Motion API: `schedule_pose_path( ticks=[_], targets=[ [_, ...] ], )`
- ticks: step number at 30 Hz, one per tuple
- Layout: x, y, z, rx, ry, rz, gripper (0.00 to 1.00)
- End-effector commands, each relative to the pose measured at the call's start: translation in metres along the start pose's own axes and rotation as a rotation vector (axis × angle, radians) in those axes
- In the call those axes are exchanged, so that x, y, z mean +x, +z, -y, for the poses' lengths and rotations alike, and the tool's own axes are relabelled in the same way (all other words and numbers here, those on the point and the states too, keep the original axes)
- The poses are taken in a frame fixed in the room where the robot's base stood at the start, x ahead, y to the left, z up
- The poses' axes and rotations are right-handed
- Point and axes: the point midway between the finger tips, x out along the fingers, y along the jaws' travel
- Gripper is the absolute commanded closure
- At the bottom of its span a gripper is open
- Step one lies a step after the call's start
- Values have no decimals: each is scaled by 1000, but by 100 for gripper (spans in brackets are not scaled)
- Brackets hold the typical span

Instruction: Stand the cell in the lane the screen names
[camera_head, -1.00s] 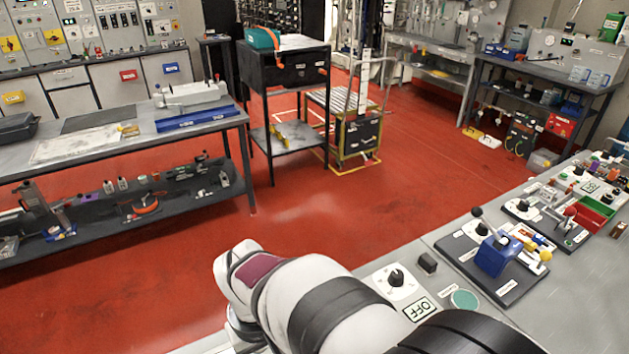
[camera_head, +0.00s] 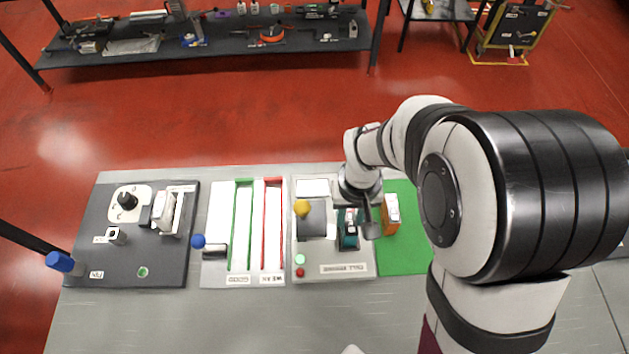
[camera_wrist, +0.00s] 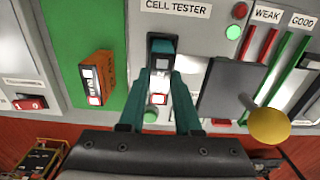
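The cell tester (camera_head: 346,269) is a pale panel with a teal-and-dark cradle (camera_head: 348,240); the cradle also shows in the wrist view (camera_wrist: 162,45). My gripper (camera_wrist: 162,76) has its two teal fingers over this cradle, one on each side of a small pale part. I cannot tell whether that part is a cell or whether the fingers touch it. The tester's dark plate (camera_wrist: 230,88) shows no readable result. The green-railed GOOD lane (camera_head: 241,225) and red-railed WEAK lane (camera_head: 272,225) lie to its left in the head view. Both look empty.
An orange box (camera_head: 391,214) with a white label stands on a green mat (camera_head: 405,262) right of the tester. A yellow knob (camera_wrist: 270,126) sticks up near my gripper. A dark fixture board (camera_head: 120,262) is at the far left. The front bench is clear.

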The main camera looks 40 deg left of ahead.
Motion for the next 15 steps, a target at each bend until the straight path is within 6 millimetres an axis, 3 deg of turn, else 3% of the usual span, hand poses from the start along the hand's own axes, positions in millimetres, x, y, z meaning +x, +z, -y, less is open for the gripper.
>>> schedule_pose_path(
  ticks=[1,4,10,15],
  targets=[
    [0,0,0,0,0,0,82],
    [0,0,0,0,0,0,100],
    [-1,0,0,0,0,-1,100],
    [-14,-1,0,1,0,-3,100]
  ],
)
